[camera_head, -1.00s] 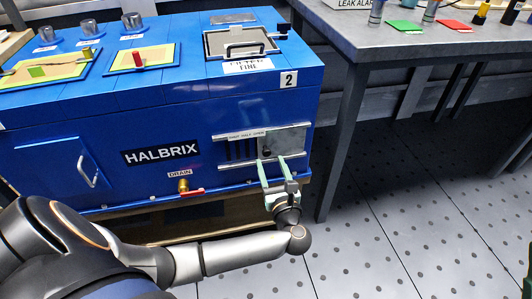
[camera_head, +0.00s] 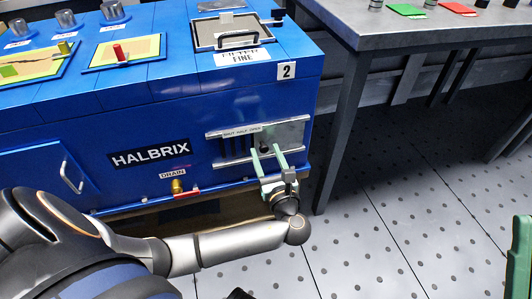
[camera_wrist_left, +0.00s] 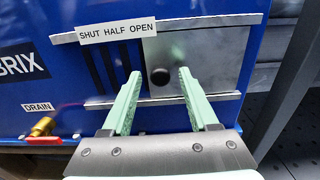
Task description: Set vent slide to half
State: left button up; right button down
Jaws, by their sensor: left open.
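The vent slide (camera_head: 290,134) is a grey metal plate between two rails on the blue HALBRIX cabinet front. Its dark round knob (camera_wrist_left: 160,76) sits near the plate's left edge. The label "SHUT HALF OPEN" (camera_wrist_left: 117,33) is above, on the upper rail. The plate is at the right, with several dark vent slots (camera_wrist_left: 105,68) uncovered left of it. My left gripper (camera_head: 265,150) is open in front of the slide. In the left wrist view its fingertips lie either side of the knob; I cannot tell if they touch it. My right gripper is not in view.
A drain valve (camera_head: 178,187) with a red handle sticks out left of the vent. A grey table (camera_head: 400,38) stands to the right, its leg near the cabinet's corner. Perforated floor is clear below. A green object (camera_head: 520,255) shows at the right edge.

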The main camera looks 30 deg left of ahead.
pick_arm(q)
grip_shut()
dwell(0.3)
dwell(1.1)
